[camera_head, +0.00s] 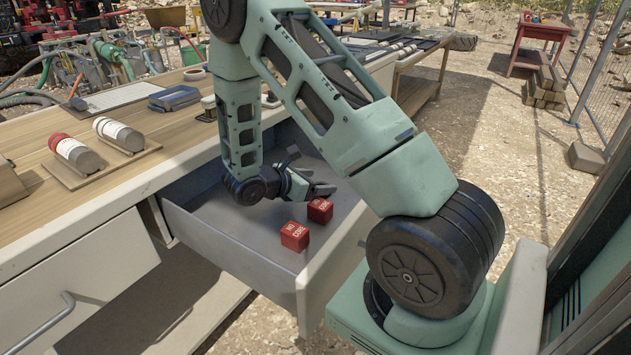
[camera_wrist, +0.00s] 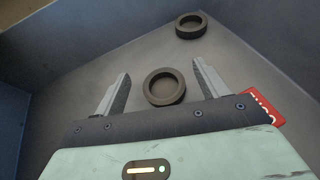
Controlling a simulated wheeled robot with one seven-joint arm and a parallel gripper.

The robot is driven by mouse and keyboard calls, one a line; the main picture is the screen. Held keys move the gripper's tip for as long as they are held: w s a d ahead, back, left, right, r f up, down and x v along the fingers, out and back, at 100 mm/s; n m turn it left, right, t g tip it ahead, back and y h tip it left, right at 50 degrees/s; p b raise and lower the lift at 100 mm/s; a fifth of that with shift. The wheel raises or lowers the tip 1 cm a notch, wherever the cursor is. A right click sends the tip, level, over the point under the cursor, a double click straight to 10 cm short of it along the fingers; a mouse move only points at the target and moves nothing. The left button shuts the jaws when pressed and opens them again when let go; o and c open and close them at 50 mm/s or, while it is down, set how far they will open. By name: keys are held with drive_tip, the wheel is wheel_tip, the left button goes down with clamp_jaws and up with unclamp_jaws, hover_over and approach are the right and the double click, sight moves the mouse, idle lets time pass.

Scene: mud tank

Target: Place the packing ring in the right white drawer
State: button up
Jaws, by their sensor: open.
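The white drawer (camera_head: 228,240) under the wooden-topped bench is pulled open, showing its grey inside. My gripper (camera_head: 312,186) is low inside it, with its fingers open. In the wrist view, a dark round packing ring (camera_wrist: 164,87) lies on the drawer floor between the spread fingers of my gripper (camera_wrist: 162,72), with a gap on both sides. A second, similar dark ring (camera_wrist: 189,25) lies farther off near the drawer wall. I cannot make out either ring in the head view.
Two red blocks, one front (camera_head: 295,236) and one behind (camera_head: 320,210), stand in the drawer near my gripper; a red block edge (camera_wrist: 264,105) shows at the wrist view's right. Core samples (camera_head: 76,153) lie on the bench. Another white drawer front (camera_head: 85,285) is at the left.

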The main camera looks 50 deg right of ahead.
drive_tip(key=v, duration=0.3)
drive_tip(key=p+v, duration=0.1)
drive_tip(key=v, duration=0.7)
drive_tip(key=shift+d+r, duration=0.1)
drive_tip(key=shift+r, duration=0.2)
drive_tip(key=shift+w+a+r, duration=0.1)
drive_tip(key=shift+a+r, duration=0.15)
drive_tip(key=shift+a, duration=0.35)
